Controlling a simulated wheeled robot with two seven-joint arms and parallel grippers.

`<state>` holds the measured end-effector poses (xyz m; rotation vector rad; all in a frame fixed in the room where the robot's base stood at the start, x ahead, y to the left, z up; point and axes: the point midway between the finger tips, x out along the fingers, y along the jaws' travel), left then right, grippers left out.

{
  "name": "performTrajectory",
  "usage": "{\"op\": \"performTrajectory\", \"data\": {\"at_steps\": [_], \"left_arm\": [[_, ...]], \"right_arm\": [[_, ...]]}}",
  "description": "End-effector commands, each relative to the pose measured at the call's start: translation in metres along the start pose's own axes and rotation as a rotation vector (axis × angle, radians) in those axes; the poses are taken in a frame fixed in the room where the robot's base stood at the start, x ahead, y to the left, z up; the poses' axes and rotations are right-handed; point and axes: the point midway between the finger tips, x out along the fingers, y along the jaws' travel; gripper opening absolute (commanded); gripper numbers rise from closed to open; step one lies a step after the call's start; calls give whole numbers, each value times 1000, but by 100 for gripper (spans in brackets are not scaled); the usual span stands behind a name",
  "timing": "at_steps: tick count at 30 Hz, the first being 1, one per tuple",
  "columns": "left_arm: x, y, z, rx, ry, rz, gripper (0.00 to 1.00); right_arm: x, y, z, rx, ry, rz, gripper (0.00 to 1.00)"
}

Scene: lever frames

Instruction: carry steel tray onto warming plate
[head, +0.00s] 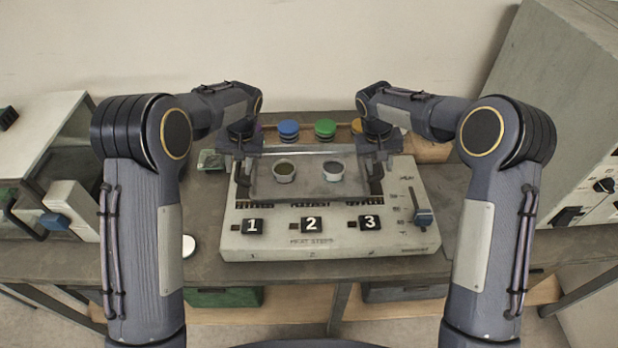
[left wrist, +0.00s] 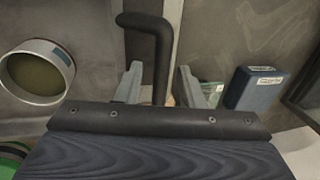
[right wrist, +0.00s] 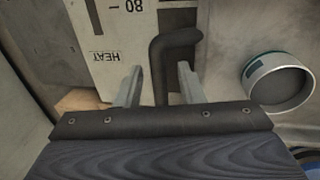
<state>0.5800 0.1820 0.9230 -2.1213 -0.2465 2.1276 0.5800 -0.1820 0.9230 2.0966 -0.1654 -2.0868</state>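The steel tray (head: 310,188) is over the back part of the warming plate (head: 330,244), carrying two small cups (head: 284,173) (head: 333,171). I cannot tell whether its underside touches the plate. My left gripper (head: 240,165) is at the tray's left handle; in the left wrist view the black handle (left wrist: 161,65) passes between the fingers with gaps beside it. My right gripper (head: 375,165) is at the right handle. In the right wrist view that handle (right wrist: 159,70) also stands between the fingers with visible gaps. Both grippers look open around the handles.
The plate has numbered buttons (head: 311,223) and a slider (head: 423,217). A grey cabinet (head: 570,90) stands right. A white disc (head: 188,246) lies left of the plate.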

Motion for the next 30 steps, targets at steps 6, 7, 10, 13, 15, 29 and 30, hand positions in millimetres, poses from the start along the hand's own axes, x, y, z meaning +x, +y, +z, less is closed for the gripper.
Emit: {"op": "performTrajectory", "data": {"at_steps": [6,7,10,13,15,29,30], "left_arm": [[-22,0,-1,0,3,1,35],[-28,0,-1,0,5,2,35],[-50,1,-1,1,6,1,35],[-72,0,-1,0,5,1,35],[-85,1,-1,1,5,1,35],[-120,0,0,0,0,0,35],[-120,0,0,0,0,0,35]], "right_arm": [[0,0,0,0,0,0,35],[0,0,0,0,0,0,35],[0,0,0,0,0,0,35],[0,0,0,0,0,0,35],[0,0,0,0,0,0,35],[-19,0,-1,1,4,0,35],[-26,0,-1,1,4,-1,35]]}}
